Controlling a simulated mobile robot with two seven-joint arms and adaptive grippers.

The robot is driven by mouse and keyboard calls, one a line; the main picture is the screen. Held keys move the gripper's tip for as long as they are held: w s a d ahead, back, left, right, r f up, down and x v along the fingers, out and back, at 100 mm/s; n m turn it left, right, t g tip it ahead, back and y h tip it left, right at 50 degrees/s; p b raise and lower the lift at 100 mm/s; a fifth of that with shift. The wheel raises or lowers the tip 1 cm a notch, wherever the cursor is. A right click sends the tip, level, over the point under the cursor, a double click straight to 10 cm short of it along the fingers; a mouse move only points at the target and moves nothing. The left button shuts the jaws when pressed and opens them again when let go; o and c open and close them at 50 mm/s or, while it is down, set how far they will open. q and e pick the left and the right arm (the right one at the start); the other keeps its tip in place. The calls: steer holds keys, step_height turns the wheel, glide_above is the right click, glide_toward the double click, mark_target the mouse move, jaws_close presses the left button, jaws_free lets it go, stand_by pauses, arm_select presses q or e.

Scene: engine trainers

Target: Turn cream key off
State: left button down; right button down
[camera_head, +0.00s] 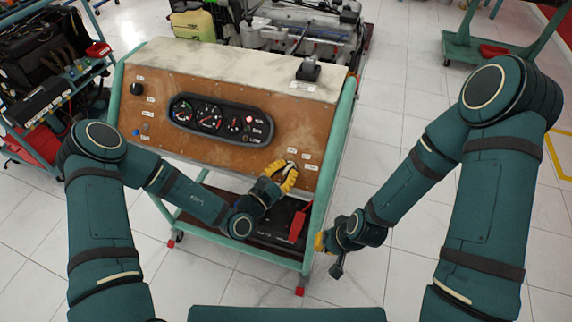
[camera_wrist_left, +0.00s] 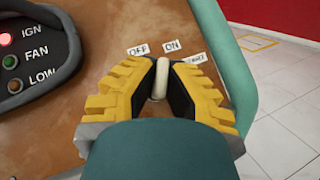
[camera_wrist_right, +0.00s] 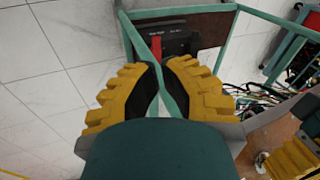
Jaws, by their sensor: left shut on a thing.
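The cream key (camera_wrist_left: 161,78) is on the brown panel (camera_head: 215,155), below the OFF, ON and START labels. In the left wrist view its upper end points toward the ON label (camera_wrist_left: 171,46), with the OFF label (camera_wrist_left: 138,50) to its left. My left gripper (camera_head: 289,170) is shut on the key, with a finger on each side; it also shows in the left wrist view (camera_wrist_left: 160,72).
The gauge cluster (camera_head: 221,119) has a red IGN lamp (camera_wrist_left: 5,39) lit. A green frame (camera_head: 335,140) edges the panel's right side. A red-handled part (camera_head: 299,222) is on the lower shelf. An engine (camera_head: 300,30) stands behind. The floor (camera_head: 390,130) to the right is clear.

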arm_select(q)
steer(key=n+t+y+p, duration=0.1)
steer(key=n+y+p, duration=0.1)
steer(key=n+t+y+p, duration=0.1)
steer(key=n+t+p, duration=0.1)
steer(key=n, duration=0.1)
steer(key=shift+d+r+y, duration=0.1)
steer(key=shift+r+y, duration=0.1)
steer(key=shift+y, duration=0.2)
steer(key=shift+f+n+t+y+p, duration=0.15)
steer(key=shift+n+t+y+p, duration=0.35)
steer(key=shift+n+y+p, duration=0.8)
steer(key=shift+h, duration=0.3)
steer(key=c, duration=1.1)
jaws_free()
steer(key=shift+o, duration=0.2)
steer(key=v, duration=1.2)
